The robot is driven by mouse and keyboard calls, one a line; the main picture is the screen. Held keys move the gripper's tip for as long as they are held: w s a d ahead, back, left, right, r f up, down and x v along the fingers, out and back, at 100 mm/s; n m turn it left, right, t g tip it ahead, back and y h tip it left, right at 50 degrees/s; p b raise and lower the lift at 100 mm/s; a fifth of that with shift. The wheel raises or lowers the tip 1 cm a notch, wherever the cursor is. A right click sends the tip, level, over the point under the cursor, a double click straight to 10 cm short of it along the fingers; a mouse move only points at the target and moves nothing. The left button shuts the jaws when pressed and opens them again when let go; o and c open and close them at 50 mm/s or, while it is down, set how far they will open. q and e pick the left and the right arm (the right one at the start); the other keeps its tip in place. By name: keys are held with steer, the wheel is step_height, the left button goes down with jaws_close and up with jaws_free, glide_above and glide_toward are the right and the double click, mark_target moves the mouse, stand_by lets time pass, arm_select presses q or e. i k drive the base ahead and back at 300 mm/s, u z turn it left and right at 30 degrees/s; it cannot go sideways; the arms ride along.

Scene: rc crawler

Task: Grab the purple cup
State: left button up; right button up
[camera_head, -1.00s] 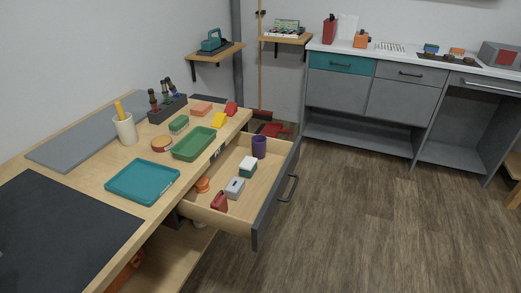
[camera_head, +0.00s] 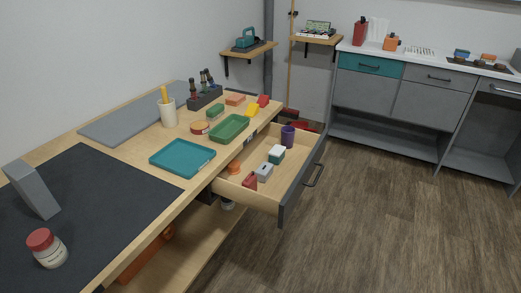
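The purple cup (camera_head: 287,137) stands upright in the far end of the open drawer (camera_head: 245,199) under the workbench. Its whole near side shows and nothing covers it. In the drawer with it are a white and green block (camera_head: 276,154), a grey box (camera_head: 264,172), a red item (camera_head: 249,181) and an orange round item (camera_head: 234,167). Neither of my grippers shows in the head view.
The workbench holds a teal tray (camera_head: 182,158), a green tray (camera_head: 229,128), a white holder (camera_head: 167,112), a grey block (camera_head: 32,189) and a red-lidded jar (camera_head: 47,248). The drawer front juts over the floor. The wooden floor (camera_head: 390,220) to the right is clear.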

mark_target(288, 138)
steer(key=u, duration=0.4)
steer(key=k, duration=0.8)
steer(key=z, duration=0.5)
steer(key=i, duration=1.5)
steer(key=u, duration=0.85)
